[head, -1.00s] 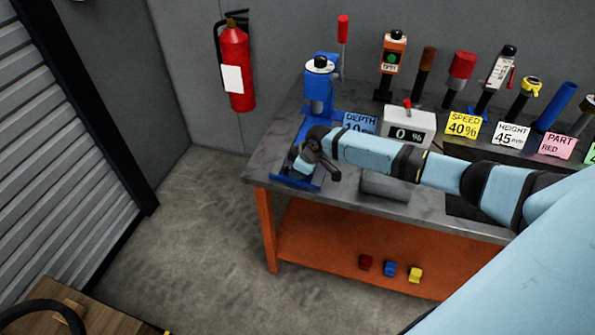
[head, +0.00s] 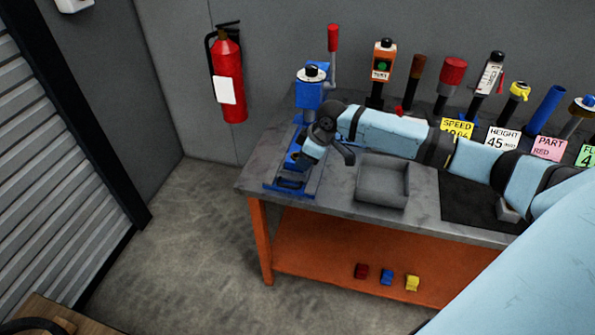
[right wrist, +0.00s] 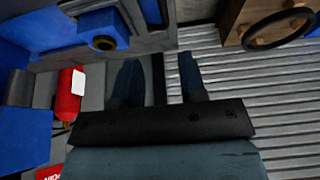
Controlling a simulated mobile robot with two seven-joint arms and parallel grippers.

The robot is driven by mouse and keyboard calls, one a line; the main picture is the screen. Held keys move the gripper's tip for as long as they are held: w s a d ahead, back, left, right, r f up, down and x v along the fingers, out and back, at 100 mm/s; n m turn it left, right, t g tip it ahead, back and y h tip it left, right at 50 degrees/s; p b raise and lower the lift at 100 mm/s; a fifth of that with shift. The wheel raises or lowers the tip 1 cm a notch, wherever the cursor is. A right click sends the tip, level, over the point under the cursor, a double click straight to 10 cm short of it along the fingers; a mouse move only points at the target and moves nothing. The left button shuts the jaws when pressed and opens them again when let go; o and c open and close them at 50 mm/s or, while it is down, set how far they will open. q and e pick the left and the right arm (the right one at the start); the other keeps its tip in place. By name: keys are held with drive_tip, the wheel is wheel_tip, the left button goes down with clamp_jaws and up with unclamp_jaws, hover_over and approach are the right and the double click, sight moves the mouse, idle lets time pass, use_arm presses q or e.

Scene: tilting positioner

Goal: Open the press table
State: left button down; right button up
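The blue press (head: 309,92) stands at the left end of the grey workbench, with a black-topped head and an upright lever with a red grip. Its blue base and table (head: 290,187) reach toward the bench's front edge, partly hidden by my right gripper (head: 304,162). In the right wrist view my right gripper (right wrist: 160,78) has its two dark fingers apart, with nothing between them. A blue block with a round dark knob (right wrist: 102,42) shows ahead of the fingers, apart from them. I cannot tell whether the gripper touches the press table. My left gripper is not in view.
A grey open tray (head: 382,180) lies right of the press. Several tools and cards line the bench's back. A fire extinguisher (head: 229,75) hangs on the wall. Small coloured blocks (head: 387,276) lie on the orange lower shelf.

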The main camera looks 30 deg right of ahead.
drive_tip(key=shift+v, duration=1.3)
drive_tip(key=shift+a+f, duration=0.1)
drive_tip(key=s+a+f+m+t+y, duration=0.1)
drive_tip(key=s+a+f+t, duration=0.1)
drive_tip(key=s+a+f, duration=0.5)
drive_tip(key=s+a+f+t+y, duration=0.1)
drive_tip(key=s+a+f, duration=0.2)
drive_tip(key=a+f, duration=0.4)
drive_tip(key=s+a+f+m+t+h, duration=0.1)
drive_tip(key=s+a+m+t, duration=0.1)
drive_tip(key=s, duration=0.6)
drive_tip(key=s+a+f+m+t+p, duration=0.1)
drive_tip(key=s+a+m+t, duration=0.1)
drive_tip(key=s, duration=0.6)
drive_tip(key=shift+s+a+h, duration=0.35)
drive_tip(key=shift+a+h, duration=0.05)
drive_tip(key=shift+a, duration=0.4)
